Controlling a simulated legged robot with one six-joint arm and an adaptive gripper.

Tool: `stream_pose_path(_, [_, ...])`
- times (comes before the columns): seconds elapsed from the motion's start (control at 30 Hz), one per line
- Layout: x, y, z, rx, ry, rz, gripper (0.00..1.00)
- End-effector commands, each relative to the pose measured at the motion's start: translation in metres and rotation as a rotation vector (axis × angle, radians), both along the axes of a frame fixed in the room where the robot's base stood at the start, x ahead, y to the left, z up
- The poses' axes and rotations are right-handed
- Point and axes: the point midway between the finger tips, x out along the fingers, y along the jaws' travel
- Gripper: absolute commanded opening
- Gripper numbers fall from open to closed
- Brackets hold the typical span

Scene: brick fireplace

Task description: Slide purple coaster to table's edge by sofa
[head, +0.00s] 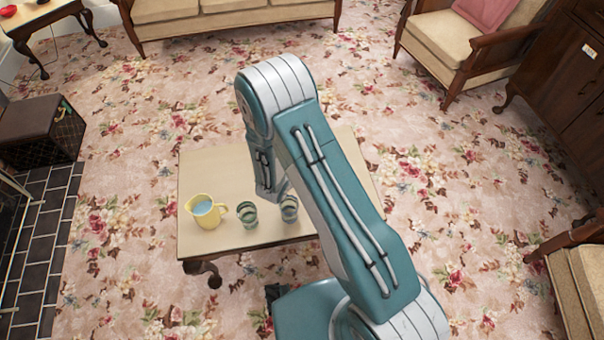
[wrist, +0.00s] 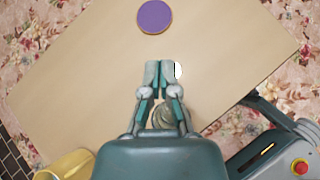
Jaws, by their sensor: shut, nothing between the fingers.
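The purple coaster (wrist: 154,16) lies flat on the pale table (wrist: 95,75), near the top of the wrist view. My gripper (wrist: 159,68) is shut and empty over the tabletop. Its fingertips are below the coaster in that view, with a clear gap between them. The table (head: 205,165) also shows in the head view, where my arm covers part of it and I cannot see the coaster or the fingertips. The sofa (head: 225,18) stands beyond the table at the top of the head view, across a strip of carpet.
A yellow jug (head: 207,214) and two glasses, one to the left (head: 247,214) and one to the right (head: 289,208), stand on the table's near part. An armchair (head: 450,45) is at upper right. A dark box (head: 42,130) is at left. The tabletop around the coaster is clear.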

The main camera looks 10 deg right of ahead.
Motion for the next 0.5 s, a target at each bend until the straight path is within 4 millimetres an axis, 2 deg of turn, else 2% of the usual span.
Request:
stream_pose_path(0.03, [-0.006, 0.007, -0.021, -0.015, 0.034, 0.058, 0.0])
stream_pose_path(0.13, [-0.014, 0.017, -0.047, -0.032, 0.078, 0.149, 0.0])
stream_pose_path(0.33, [-0.016, 0.022, -0.064, -0.038, 0.1, 0.202, 0.0])
stream_pose_path(0.5, [-0.001, 0.013, -0.081, -0.037, 0.101, 0.198, 0.0])
